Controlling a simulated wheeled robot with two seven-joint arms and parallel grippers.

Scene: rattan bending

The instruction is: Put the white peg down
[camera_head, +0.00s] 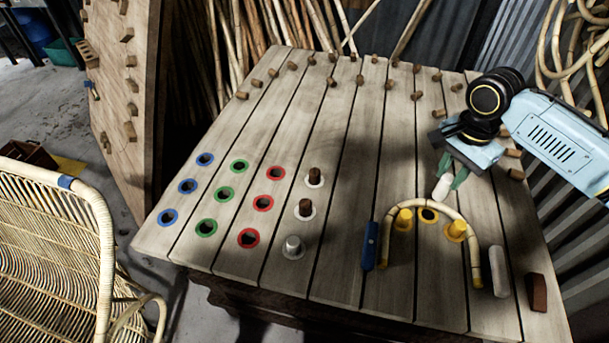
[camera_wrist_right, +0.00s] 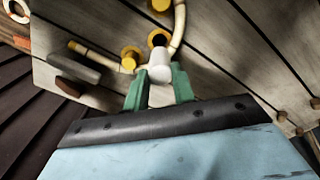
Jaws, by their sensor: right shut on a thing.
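My right gripper (camera_head: 447,175) is shut on a white peg (camera_head: 442,187), held over the right part of the wooden table (camera_head: 345,110), just beyond the bent rattan. The white peg (camera_wrist_right: 159,72) also shows between the green fingers in the right wrist view. Two white-ringed holes hold brown pegs (camera_head: 314,176) (camera_head: 305,208), and the nearest holds a pale grey peg (camera_head: 293,245). The bent rattan (camera_head: 469,232) arches around two yellow pegs (camera_head: 404,219) (camera_head: 457,229) and a yellow-ringed open hole (camera_head: 428,215). My left gripper is not in view.
A blue tool (camera_head: 370,246) lies left of the rattan. Blue, green and red-ringed holes at left are empty. Several wooden pegs line the far edge. A rattan chair (camera_head: 50,240) stands at left.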

